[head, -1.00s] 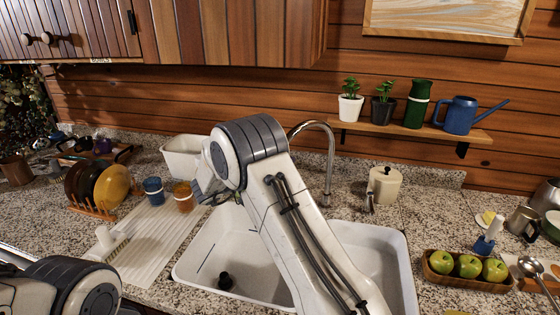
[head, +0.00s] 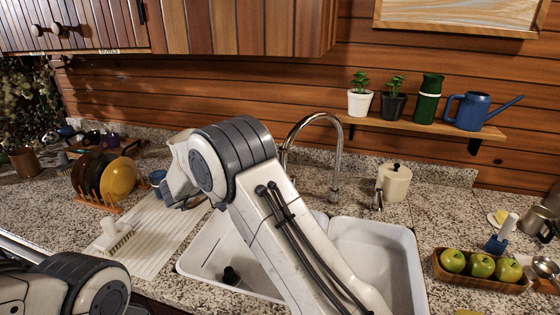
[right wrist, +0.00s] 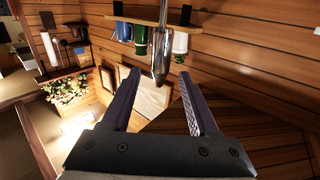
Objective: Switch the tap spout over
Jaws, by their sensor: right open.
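The tap spout (head: 335,165) is a chrome gooseneck over the sink. Its arch runs to the right and its end hangs down over the right-hand side of the sink. The tap's lower part is hidden behind my right arm. In the right wrist view, a metal spout end (right wrist: 161,55) hangs between the fingertips of my right gripper (right wrist: 157,80), which is open and not closed on it. I cannot tell how far beyond the tips it is. In the head view the right gripper's fingers are mostly hidden by the arm. My left gripper is out of view.
The white sink (head: 408,240) has two basins. A cream soap dispenser (head: 394,183) stands right of the spout. A dish rack with plates (head: 118,178) and a ribbed drainboard (head: 150,250) lie left. A wooden tray of apples (head: 440,268) is at right. A plant shelf (head: 430,127) is above.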

